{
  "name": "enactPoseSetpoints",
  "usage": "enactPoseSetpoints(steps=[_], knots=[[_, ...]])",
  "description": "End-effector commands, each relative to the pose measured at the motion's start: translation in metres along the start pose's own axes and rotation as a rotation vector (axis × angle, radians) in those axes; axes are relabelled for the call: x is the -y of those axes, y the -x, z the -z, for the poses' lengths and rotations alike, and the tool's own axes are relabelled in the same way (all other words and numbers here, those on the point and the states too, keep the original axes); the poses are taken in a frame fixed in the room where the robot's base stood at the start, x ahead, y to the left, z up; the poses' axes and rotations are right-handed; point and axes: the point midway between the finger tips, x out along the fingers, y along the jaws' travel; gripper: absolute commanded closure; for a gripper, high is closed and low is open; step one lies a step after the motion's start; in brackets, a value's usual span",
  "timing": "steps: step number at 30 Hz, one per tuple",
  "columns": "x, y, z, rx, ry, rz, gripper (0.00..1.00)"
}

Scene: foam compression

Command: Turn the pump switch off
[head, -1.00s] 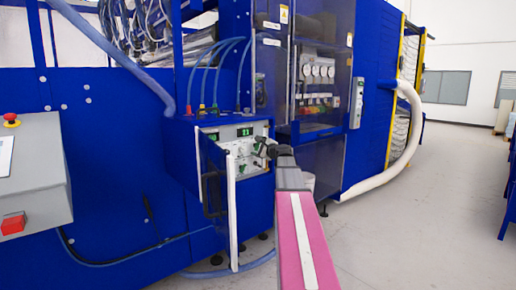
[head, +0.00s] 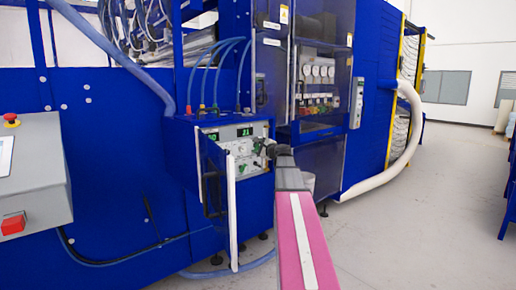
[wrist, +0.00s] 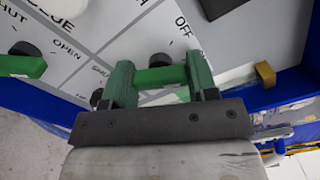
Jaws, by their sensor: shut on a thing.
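The white control panel (head: 250,170) on the front of the blue box carries the controls and two lit green displays (head: 245,132). In the wrist view, my gripper (wrist: 160,80) is shut on a green switch handle (wrist: 160,77), with one green finger at each end of it. The handle lies nearly level in this view. In the head view my gripper (head: 262,150) is against the panel's right part, and my arm and wrist hide the handle.
Another green handle (wrist: 22,66) sits to the left on the panel, near the word OPEN. Open grey floor (head: 410,220) lies to the right.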

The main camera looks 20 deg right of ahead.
Motion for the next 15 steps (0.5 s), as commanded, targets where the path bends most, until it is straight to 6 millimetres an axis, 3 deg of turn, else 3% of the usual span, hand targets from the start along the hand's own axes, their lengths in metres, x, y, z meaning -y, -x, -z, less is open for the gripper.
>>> enactPoseSetpoints(steps=[15], knots=[[-0.0013,-0.0003,0.0000,0.001,0.443,-0.001,0.71]])
